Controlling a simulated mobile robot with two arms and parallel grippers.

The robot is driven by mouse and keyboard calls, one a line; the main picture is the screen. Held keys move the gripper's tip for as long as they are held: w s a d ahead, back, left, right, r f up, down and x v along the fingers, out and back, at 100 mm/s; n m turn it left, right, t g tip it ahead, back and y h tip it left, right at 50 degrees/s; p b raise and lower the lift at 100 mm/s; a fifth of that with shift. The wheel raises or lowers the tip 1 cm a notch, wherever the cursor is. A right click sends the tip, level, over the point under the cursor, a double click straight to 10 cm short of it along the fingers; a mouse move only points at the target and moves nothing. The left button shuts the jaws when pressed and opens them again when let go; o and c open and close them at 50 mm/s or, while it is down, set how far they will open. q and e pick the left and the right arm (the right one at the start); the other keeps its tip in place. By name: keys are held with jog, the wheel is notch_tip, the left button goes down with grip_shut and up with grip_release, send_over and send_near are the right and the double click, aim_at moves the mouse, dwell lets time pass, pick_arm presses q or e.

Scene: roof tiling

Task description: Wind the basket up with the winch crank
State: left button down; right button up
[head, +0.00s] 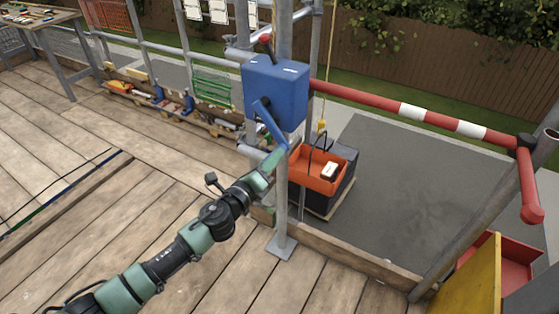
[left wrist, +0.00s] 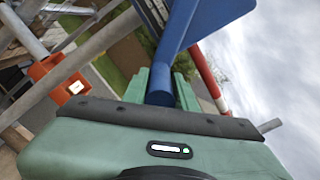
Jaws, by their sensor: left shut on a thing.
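The blue winch box (head: 275,90) is mounted on an upright scaffold pole. Its blue crank (head: 268,120) slants down and right from the box. My left gripper (head: 276,156) is at the crank's lower end. In the left wrist view, the green fingers (left wrist: 162,92) are shut on the crank's blue handle (left wrist: 160,82). The orange basket (head: 313,180) is beyond the pole, below the yellow hook (head: 321,127) and rope, with a small pale item in it. It also shows in the left wrist view (left wrist: 50,70). I cannot tell whether it hangs or rests. My right gripper is not in view.
A red and white barrier bar (head: 410,110) runs right from the pole above the grey ground. A dark stack on a pallet (head: 345,195) is by the basket. A yellow panel (head: 470,285) and red container stand at lower right. The plank deck (head: 190,280) has free room.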

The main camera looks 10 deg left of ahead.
pick_arm(q)
jog(key=w+a+f+m+b, duration=0.1)
jog(key=a+f+m+b, duration=0.1)
jog(key=a+m, duration=0.3)
jog(key=shift+w+a+f+m+b, duration=0.15)
jog(key=shift+w+f+m+b, duration=0.2)
jog(key=shift+w+f, duration=0.1)
jog(key=c, duration=1.1)
grip_release()
jog(key=shift+a, duration=0.15)
jog(key=shift+r, duration=0.1)
